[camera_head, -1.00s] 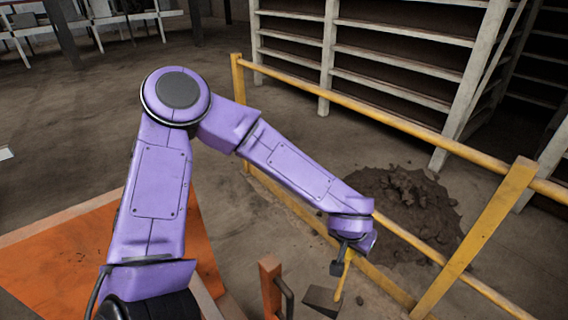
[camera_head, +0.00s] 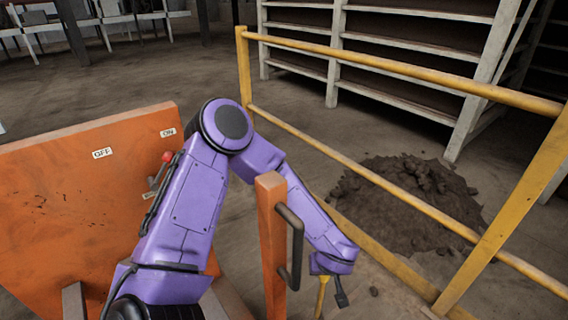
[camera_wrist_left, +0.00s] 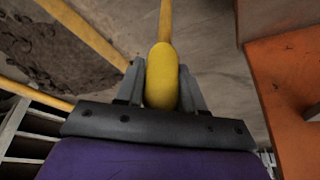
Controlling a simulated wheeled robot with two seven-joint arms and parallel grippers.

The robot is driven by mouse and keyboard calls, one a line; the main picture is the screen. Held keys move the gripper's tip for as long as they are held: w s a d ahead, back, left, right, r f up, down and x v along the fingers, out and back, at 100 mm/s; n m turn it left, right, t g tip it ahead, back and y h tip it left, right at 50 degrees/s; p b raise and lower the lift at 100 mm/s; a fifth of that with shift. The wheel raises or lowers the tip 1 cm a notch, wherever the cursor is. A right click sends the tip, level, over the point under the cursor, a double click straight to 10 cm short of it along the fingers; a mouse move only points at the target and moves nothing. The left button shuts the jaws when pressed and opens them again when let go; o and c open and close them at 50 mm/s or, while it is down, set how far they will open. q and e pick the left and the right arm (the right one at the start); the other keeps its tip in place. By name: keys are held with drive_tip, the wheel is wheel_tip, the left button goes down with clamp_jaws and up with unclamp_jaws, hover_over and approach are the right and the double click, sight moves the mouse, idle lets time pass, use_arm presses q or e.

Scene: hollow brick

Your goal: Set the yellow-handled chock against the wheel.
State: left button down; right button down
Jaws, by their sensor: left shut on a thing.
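My left gripper (camera_head: 329,277) is shut on the yellow handle (camera_head: 322,297) of the chock, low in the head view. In the left wrist view, its two dark fingers (camera_wrist_left: 161,82) hold the thick yellow grip (camera_wrist_left: 163,76), and a thinner yellow rod runs up out of the picture. The chock's block is not visible in either current view; the handle runs off the head view's bottom edge. No wheel can be made out. My right gripper is not in view.
An orange post (camera_head: 272,240) with a dark handle stands close beside my left forearm. A large orange panel (camera_head: 75,205) with ON and OFF labels is at left. A yellow railing (camera_head: 400,72) runs along the right, with a dirt heap (camera_head: 415,205) beyond it and shelves behind.

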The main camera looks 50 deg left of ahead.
use_arm(q)
drive_tip(key=s+a+f+n+b, duration=0.1)
drive_tip(key=f+b, duration=0.3)
drive_tip(key=f, duration=0.4)
drive_tip(key=s+a+f+n+g+b, duration=0.1)
drive_tip(key=s+a+f+n+b, duration=0.1)
drive_tip(key=f, duration=0.7)
drive_tip(key=s+a+f+n+g+y+b, duration=0.1)
drive_tip(key=s+a+f+n+b, duration=0.1)
drive_tip(key=f+b, duration=0.3)
drive_tip(key=shift+s+a+f+n+b, duration=0.1)
drive_tip(key=shift+s+f+n+b, duration=0.2)
drive_tip(key=shift+f, duration=0.75)
drive_tip(key=shift+s+f+n+b, duration=0.1)
drive_tip(key=shift+s+f, duration=0.25)
drive_tip(key=shift+f, duration=0.65)
drive_tip(key=shift+r, duration=0.15)
drive_tip(key=c, duration=1.1)
unclamp_jaws()
drive_tip(key=shift+f, duration=0.2)
drive_tip(key=o, duration=0.4)
drive_tip(key=shift+r, duration=0.1)
